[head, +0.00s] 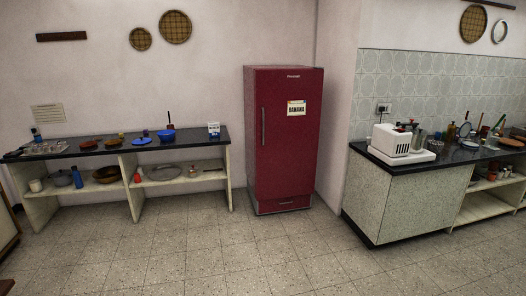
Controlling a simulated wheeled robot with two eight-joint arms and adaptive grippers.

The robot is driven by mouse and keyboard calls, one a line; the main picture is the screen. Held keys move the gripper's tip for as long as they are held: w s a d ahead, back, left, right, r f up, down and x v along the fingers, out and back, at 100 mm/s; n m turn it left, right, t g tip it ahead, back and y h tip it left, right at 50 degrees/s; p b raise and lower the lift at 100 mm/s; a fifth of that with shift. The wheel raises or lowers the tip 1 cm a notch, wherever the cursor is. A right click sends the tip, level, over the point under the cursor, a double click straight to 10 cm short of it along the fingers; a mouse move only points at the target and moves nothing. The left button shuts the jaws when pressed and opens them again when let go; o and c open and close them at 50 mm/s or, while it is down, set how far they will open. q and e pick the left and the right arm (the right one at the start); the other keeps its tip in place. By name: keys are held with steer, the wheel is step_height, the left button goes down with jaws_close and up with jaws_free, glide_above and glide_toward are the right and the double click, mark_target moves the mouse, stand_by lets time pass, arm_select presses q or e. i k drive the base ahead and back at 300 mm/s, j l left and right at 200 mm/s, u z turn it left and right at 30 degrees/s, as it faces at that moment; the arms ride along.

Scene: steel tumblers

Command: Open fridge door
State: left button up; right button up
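A tall dark red fridge (287,150) stands against the back wall near the middle of the head view. Its door is shut. A long vertical handle (263,126) runs along the left side of the door front. A small label (296,108) is on the upper right part of the door. Neither of my grippers shows in the head view, and the fridge is some way off across the floor.
Open tiled floor (210,255) lies before the fridge. A dark-topped shelf counter (70,155) with dishes stands close to its left. A speckled counter (405,205) with a white appliance (390,141) juts forward at the right.

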mark_target(288, 102)
steer(key=i, duration=2.15)
